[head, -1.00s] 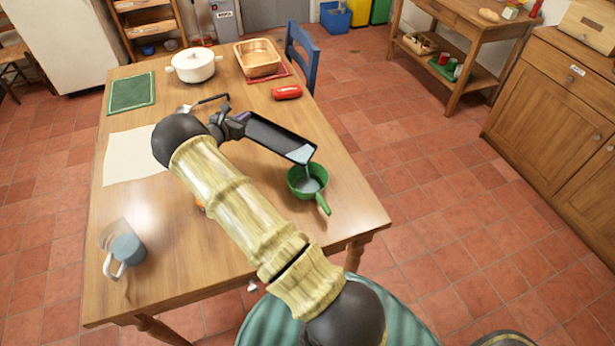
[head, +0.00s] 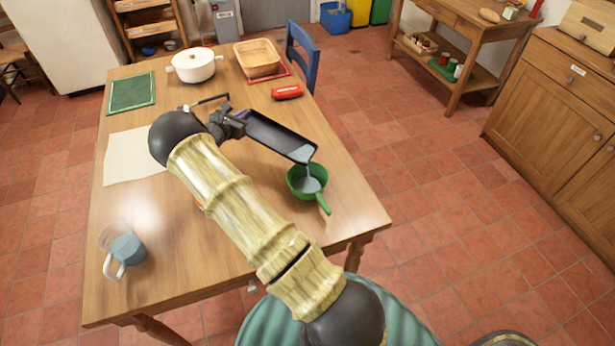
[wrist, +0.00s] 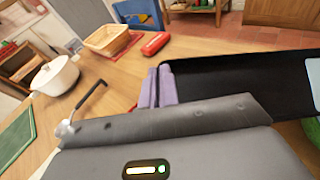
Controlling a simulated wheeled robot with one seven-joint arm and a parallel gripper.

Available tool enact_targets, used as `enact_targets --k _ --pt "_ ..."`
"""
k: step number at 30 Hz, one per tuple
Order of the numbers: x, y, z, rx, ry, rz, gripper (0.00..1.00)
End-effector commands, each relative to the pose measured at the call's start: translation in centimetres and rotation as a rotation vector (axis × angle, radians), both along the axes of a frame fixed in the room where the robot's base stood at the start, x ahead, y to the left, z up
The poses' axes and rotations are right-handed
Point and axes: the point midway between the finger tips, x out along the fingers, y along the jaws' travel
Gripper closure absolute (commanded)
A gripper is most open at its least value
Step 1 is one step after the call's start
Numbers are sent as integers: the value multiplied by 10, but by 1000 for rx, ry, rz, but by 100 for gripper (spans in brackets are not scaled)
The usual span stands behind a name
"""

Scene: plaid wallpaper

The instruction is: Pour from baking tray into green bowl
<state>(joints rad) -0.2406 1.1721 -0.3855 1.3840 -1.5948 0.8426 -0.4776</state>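My gripper (head: 237,117) is shut on the near-left end of the black baking tray (head: 275,132) and holds it above the table. In the wrist view, the purple finger pads (wrist: 159,86) close on the edge of the tray (wrist: 235,88). The tray tilts down to the right, with pale liquid at its low corner. A stream of that liquid falls into the green bowl (head: 296,186), which has a green handle and stands on the table below the corner. Pale liquid shows inside the bowl. In the wrist view only a green sliver of the bowl shows at the right edge.
The wooden table (head: 230,255) also bears a blue-grey mug (head: 128,249), a white pot (head: 194,66), a wooden basket (head: 258,60), a red object (head: 287,92), a green mat (head: 131,93) and a pale sheet (head: 125,158). A dark-handled utensil lies behind my gripper.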

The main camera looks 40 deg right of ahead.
Motion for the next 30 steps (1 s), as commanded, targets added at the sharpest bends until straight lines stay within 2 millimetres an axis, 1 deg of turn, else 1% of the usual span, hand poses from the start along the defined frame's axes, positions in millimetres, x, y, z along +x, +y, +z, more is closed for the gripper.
enact_targets --k 18,30 --pt "-5 1 13 -3 -54 1 100" --pt "-10 1 18 -4 -99 0 100"
